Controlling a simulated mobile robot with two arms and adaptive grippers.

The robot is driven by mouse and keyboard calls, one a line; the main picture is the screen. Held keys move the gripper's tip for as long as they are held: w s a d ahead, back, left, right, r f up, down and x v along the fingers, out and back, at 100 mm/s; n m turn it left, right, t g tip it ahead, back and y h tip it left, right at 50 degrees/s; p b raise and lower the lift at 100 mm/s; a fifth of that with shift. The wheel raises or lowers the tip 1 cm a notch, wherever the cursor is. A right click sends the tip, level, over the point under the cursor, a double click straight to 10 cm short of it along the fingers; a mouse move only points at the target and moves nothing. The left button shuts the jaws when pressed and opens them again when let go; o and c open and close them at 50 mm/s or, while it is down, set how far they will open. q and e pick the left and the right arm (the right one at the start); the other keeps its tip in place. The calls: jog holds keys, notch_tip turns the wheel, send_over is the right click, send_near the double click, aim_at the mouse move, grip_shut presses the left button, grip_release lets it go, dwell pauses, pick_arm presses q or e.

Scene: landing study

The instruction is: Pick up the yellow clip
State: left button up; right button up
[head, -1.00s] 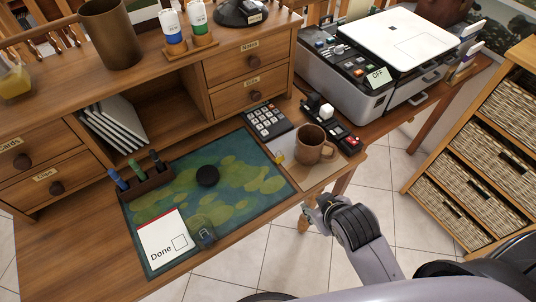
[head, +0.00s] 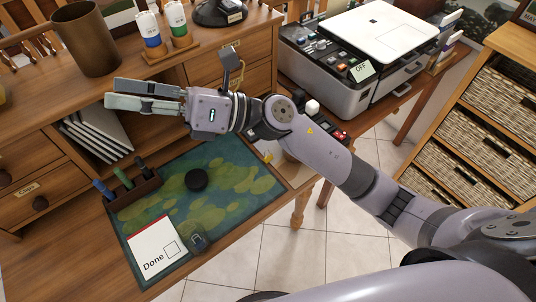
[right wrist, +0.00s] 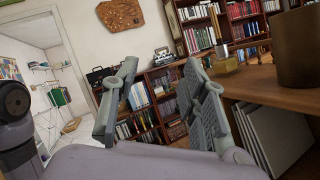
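A small yellow object (head: 268,157), which looks like the yellow clip, lies at the right edge of the green desk mat (head: 235,200). It is partly below my right forearm in the head view and too small to make out fully. My right gripper (head: 112,93) is open and empty, raised in front of the desk's shelf compartment and pointing left, well away from the yellow object. Its two fingers stand apart in the right wrist view (right wrist: 160,66). My left gripper is not in view.
A brown cup (head: 86,40) stands on the upper ledge. A printer (head: 345,65) is at the right. My right arm hides the calculator and mug area.

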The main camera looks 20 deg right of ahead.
notch_tip(320, 180, down, 4)
jog(key=s+a+n+g+h, duration=0.2)
jog(key=n+g+h, duration=0.1)
jog(key=n+g, duration=0.25)
jog(key=n+t+h+p, duration=0.2)
jog(key=n+h, duration=0.6)
jog(key=h, duration=1.1)
send_over(265, 154)
jog(key=shift+m, duration=0.25)
jog(key=f, duration=2.4)
jog(key=shift+s+a, duration=0.3)
jog(key=shift+f, duration=0.55)
jog(key=f, duration=0.1)
jog(key=f+p, duration=0.1)
jog(key=f, duration=0.2)
jog(key=shift+w+d+f+p, duration=0.1)
jog(key=shift+w+d+p, duration=0.15)
jog(key=shift+d+p, duration=0.1)
jog(key=shift+f, duration=0.5)
